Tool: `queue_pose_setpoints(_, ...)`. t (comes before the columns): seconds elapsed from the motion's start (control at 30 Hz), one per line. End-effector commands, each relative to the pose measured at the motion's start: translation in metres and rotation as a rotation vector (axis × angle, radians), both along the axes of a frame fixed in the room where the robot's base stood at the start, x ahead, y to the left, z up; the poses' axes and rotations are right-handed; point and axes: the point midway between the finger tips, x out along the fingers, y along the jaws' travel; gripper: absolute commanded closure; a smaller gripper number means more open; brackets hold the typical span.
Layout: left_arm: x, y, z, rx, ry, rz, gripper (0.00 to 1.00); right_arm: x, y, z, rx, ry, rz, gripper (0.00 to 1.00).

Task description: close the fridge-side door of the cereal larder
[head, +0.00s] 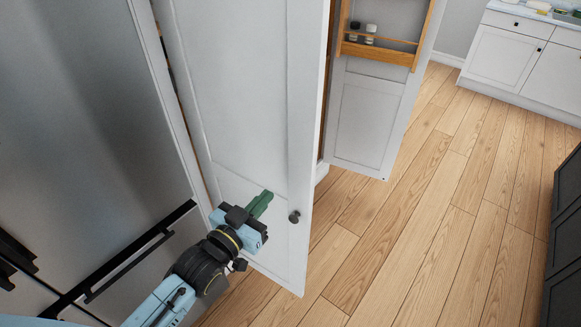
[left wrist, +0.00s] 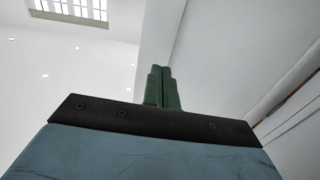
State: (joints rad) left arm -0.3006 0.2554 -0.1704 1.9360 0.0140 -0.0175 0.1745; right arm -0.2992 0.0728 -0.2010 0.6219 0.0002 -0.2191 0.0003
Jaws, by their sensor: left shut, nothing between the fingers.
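The fridge-side door (head: 240,100) of the larder is a tall white panelled door with a dark round knob (head: 294,217). It stands ajar beside the fridge, its lower corner out over the floor. My left gripper (head: 262,203), with green fingers, is shut and empty in front of the door's outer face, a little left of the knob. I cannot tell whether it touches the door. In the left wrist view the shut fingers (left wrist: 162,88) point up past a pale surface on the right. My right gripper is not in view.
The grey fridge (head: 90,110) with a black bar handle (head: 130,255) is close on the left. The larder's other door (head: 365,125) stands wide open, with a wooden rack (head: 380,48) holding small jars. Wooden floor (head: 430,200) is clear to the right; a dark cabinet (head: 565,230) borders it.

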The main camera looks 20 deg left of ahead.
Motion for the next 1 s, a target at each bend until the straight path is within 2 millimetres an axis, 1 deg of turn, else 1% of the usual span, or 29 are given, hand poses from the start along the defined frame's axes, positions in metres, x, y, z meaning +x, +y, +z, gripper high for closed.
queue_pose_setpoints(0.03, 0.011, -0.003, 0.001, -0.001, -0.003, 0.0, 1.0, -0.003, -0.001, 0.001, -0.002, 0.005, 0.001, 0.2)
queue_pose_setpoints(0.3, 0.063, -0.015, 0.001, 0.001, -0.001, 0.001, 1.0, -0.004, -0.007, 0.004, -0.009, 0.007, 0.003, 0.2)
queue_pose_setpoints(0.5, 0.093, -0.023, 0.001, 0.0, 0.001, 0.0, 1.0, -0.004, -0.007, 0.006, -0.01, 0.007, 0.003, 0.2)
queue_pose_setpoints(0.7, 0.108, -0.027, 0.0, -0.001, 0.001, 0.0, 1.0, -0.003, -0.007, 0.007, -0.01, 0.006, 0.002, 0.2)
queue_pose_setpoints(1.0, 0.11, -0.027, -0.001, 0.0, 0.002, 0.0, 1.0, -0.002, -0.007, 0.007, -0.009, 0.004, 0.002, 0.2)
